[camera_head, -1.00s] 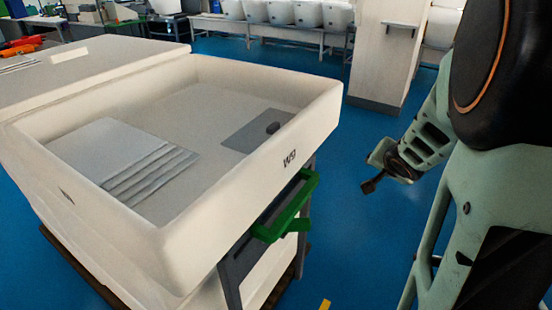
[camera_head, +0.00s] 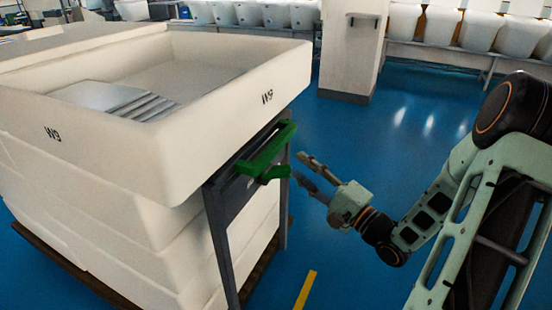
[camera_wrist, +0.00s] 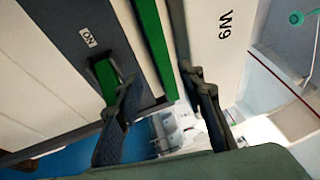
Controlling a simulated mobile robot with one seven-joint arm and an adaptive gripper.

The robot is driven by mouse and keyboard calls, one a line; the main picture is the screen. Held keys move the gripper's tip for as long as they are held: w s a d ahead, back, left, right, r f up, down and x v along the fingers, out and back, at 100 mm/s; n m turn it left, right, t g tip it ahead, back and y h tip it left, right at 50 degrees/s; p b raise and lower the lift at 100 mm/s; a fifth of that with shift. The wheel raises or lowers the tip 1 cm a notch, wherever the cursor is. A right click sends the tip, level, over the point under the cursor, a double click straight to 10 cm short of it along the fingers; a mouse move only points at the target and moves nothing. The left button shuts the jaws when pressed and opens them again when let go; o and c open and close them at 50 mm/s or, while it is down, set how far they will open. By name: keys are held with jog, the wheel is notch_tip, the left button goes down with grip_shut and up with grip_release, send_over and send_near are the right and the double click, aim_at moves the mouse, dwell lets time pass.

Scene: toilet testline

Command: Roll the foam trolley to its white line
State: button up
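The foam trolley is a stack of white foam trays (camera_head: 120,235) marked W9, with a dark grey end frame (camera_head: 222,245) and a green handle (camera_head: 265,150). My gripper (camera_head: 298,166) is open and empty, just right of the handle, its fingers pointing at it. I cannot tell whether a finger touches the handle. No white floor line shows.
A yellow strip (camera_head: 305,290) lies on the blue floor in front of the trolley. A pale pillar (camera_head: 352,50) stands behind, with benches of white basins (camera_head: 480,35) along the back. The floor right of the trolley is open up to the pillar.

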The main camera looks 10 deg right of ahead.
aim_at(279, 149)
jog(key=b+x, duration=0.1)
jog(key=x, duration=0.9)
jog(key=shift+w+a+r+b, duration=0.2)
jog(key=shift+w+r+b, duration=0.05)
jog(key=shift+r+b, duration=0.1)
grip_shut()
